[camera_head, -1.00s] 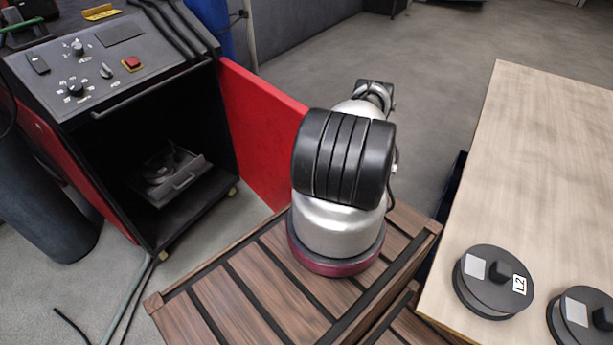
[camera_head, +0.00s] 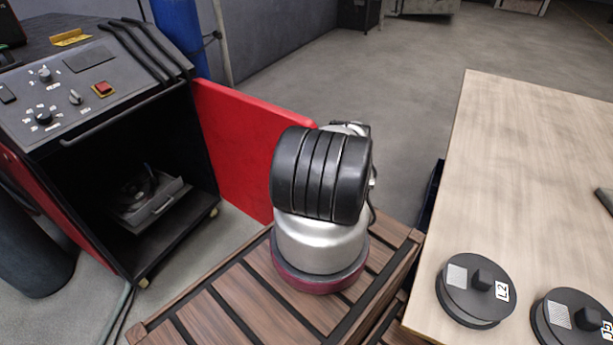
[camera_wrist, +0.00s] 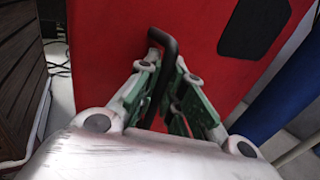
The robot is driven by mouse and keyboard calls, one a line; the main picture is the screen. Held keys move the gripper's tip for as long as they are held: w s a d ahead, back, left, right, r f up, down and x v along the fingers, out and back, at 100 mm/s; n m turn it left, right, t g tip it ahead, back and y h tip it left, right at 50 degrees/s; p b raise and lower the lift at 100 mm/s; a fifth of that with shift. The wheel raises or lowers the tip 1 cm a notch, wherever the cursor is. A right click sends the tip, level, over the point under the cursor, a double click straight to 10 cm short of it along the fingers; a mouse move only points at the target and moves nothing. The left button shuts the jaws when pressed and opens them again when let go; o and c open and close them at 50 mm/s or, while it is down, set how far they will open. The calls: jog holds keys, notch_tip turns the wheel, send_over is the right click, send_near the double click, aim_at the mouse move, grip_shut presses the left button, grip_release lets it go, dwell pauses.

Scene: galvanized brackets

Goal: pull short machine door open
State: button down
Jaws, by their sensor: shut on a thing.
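The short machine's red door (camera_head: 236,140) stands swung open from the right side of the dark machine cabinet (camera_head: 110,180) in the head view. In the wrist view the red door (camera_wrist: 110,50) fills the upper middle. A black bar handle (camera_wrist: 163,42) stands out from it. My gripper (camera_wrist: 164,90) has its green-and-grey fingers on both sides of the handle, shut on it. In the head view my arm hides the gripper and the handle.
The cabinet's inside is exposed, with a pulled-out tray (camera_head: 150,200) low in it. A wooden table (camera_head: 540,150) with black round discs (camera_head: 476,290) is at the right. A blue cylinder (camera_head: 180,35) stands behind the machine. Grey floor lies open beyond the door.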

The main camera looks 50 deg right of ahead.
jog(key=shift+s, duration=0.15)
jog(key=c, duration=1.5)
grip_release()
